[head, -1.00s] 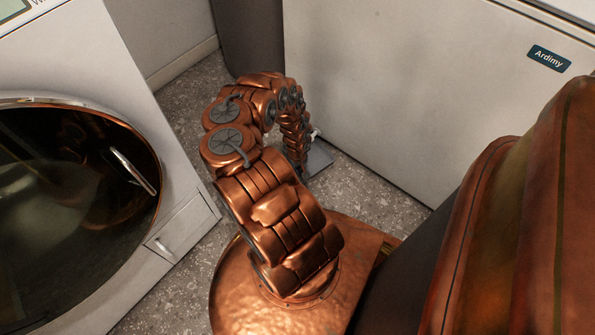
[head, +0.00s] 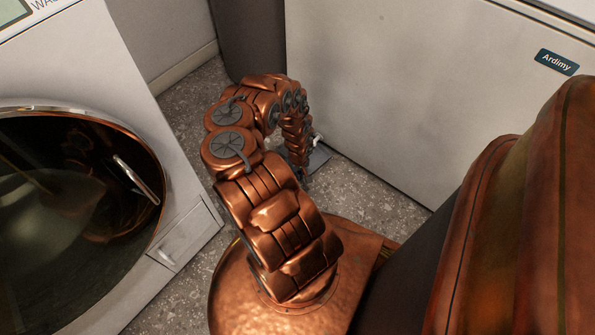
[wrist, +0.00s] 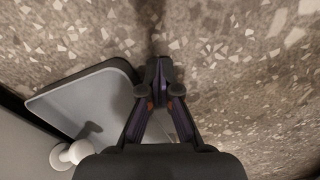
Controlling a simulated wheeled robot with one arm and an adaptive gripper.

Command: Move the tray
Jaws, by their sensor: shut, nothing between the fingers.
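A grey tray (wrist: 72,100) with a dark raised rim lies on the speckled floor in the wrist view. In the head view only a part of the tray (head: 319,160) shows, beside my arm and close to the white cabinet. My gripper (wrist: 162,85) is shut and empty. In the wrist view its fingertips are at the tray's right edge and over the floor; I cannot tell whether they touch the tray. My arm hides the fingertips in the head view.
A small white knob-like thing (wrist: 68,155) is at the tray's lower edge in the wrist view. A washer (head: 180,190) with a round dark door stands at left. A white cabinet (head: 400,100) labelled Ardimy stands behind the tray. Speckled floor (head: 375,190) is bare right of the tray.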

